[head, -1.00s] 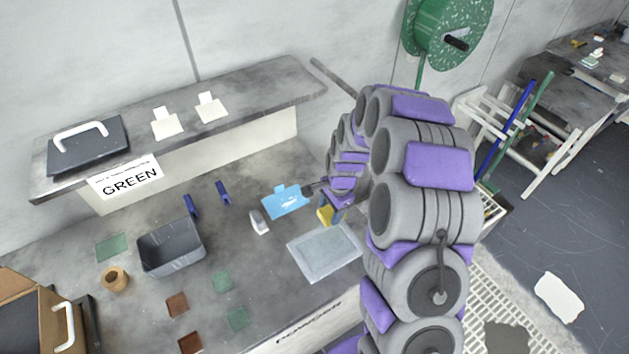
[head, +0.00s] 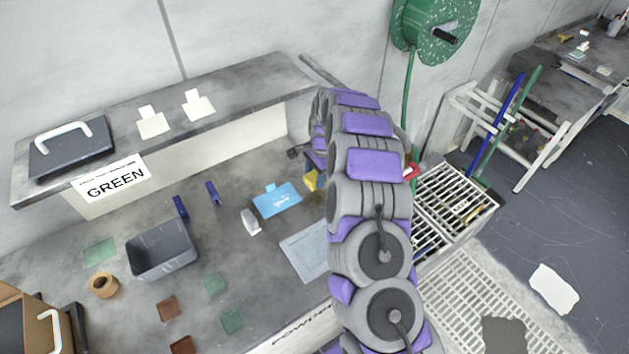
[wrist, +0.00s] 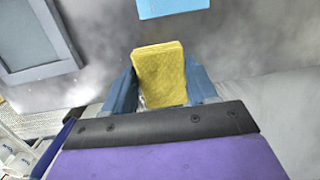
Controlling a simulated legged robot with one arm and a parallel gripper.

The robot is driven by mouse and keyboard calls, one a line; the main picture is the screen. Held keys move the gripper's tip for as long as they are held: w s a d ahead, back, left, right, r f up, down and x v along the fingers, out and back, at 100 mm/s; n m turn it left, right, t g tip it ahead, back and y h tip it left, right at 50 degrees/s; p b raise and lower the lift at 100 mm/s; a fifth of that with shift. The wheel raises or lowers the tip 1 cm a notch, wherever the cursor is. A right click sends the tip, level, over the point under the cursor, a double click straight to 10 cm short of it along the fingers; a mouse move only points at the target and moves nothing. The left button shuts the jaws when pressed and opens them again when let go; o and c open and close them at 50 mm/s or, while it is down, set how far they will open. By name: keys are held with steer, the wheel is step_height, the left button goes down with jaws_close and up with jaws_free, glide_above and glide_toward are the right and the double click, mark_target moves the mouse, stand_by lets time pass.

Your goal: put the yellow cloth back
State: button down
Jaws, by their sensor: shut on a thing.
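The yellow cloth (wrist: 160,76) is a folded, quilted pad standing between the two blue fingers of my gripper (wrist: 162,88) in the wrist view. My gripper is shut on it. In the head view only a small piece of the yellow cloth (head: 311,181) shows at the left edge of my arm, right of the light blue sheet (head: 277,200). My arm hides most of the gripper and the bench around it there. In the wrist view the grey bench top lies beyond the cloth; I cannot tell whether the cloth touches it.
A pale framed plate (head: 303,252) lies in front of the blue sheet. A white block (head: 250,222), blue clips, a grey bin (head: 162,250), a tape roll (head: 103,285) and several small squares are on the left. A raised shelf (head: 225,88) runs behind. A slatted rack (head: 455,205) stands right of my arm.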

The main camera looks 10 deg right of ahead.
mark_target(315, 175)
steer(key=shift+w+f, duration=0.1)
steer(key=shift+w, duration=0.25)
step_height(315, 175, down, 3)
steer(key=shift+f+b, duration=0.2)
steer(key=shift+b, duration=0.35)
steer(key=shift+r, duration=0.1)
steer(key=shift+c, duration=1.6)
jaws_free()
